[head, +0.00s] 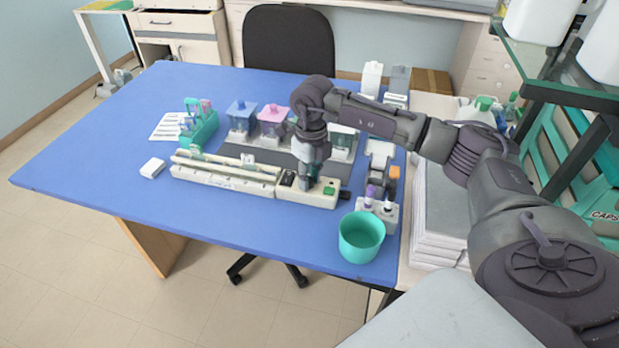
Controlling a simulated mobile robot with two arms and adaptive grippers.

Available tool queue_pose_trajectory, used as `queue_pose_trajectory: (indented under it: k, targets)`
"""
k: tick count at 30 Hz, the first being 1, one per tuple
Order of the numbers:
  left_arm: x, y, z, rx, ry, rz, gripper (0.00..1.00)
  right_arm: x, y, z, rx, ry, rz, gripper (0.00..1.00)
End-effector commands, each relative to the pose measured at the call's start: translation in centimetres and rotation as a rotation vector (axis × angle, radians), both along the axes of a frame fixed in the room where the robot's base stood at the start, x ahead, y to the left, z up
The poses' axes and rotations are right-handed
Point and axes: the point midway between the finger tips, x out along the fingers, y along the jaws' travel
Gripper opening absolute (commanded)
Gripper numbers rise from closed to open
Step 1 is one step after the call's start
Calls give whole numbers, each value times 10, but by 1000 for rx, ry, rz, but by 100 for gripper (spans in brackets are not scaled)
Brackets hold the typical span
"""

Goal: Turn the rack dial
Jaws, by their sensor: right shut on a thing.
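A long white staining rack (225,181) lies across the front part of the blue table. Its right end carries a small black panel (287,179) and a green button (329,190). My right gripper (307,181) points down onto this control end, between the panel and the green button. It is shut on the rack dial, which its fingers hide almost wholly. The dial's turn angle cannot be seen. My left gripper is not in view.
Behind the rack stand jars with blue (241,115) and pink (273,121) lids. A teal holder (199,124) stands at the left. A teal cup (361,237) and a purple-topped bottle holder (377,207) stand right of the rack. The table's left is mostly clear.

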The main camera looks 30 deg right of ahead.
Motion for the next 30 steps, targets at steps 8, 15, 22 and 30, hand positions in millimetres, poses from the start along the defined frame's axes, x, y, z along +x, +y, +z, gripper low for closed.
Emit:
queue_pose_trajectory:
  k: [8,15,22,30]
  targets:
    - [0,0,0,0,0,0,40,1,0,1,0,-4,3,0]
    - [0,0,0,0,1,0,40,1,0,1,0,-3,2,39]
    - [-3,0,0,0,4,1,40,1,0,2,0,-2,2,39]
    - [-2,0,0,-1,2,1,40,2,-2,41,1,-7,3,39]
